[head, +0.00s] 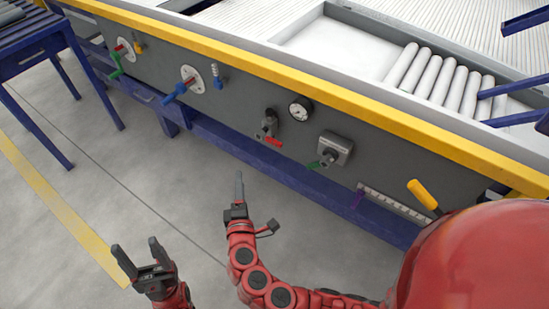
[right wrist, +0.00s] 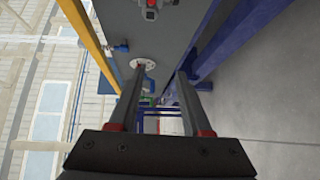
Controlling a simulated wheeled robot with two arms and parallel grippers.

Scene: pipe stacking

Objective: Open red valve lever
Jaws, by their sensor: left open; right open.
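The red valve lever (head: 273,142) sits on a grey valve body (head: 268,124) on the dark side panel, left of and below a round gauge. A grey fitting with a small red part (right wrist: 151,8) shows at the top edge of the right wrist view; I cannot tell for sure that it is this valve. My right gripper (head: 239,180) is below and left of the lever, apart from it, seen edge-on. Its two spread fingers (right wrist: 157,78) show in the right wrist view with nothing between them. My left gripper (head: 139,256) is open and empty, lower left over the floor.
The panel (head: 230,99) also carries a gauge (head: 300,108), a green-lever valve (head: 333,150), a blue-handled valve (head: 180,89) and a yellow lever (head: 423,195). A blue beam (head: 240,150) runs below. Rollers (head: 440,76) lie on top. The floor (head: 90,150) is clear.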

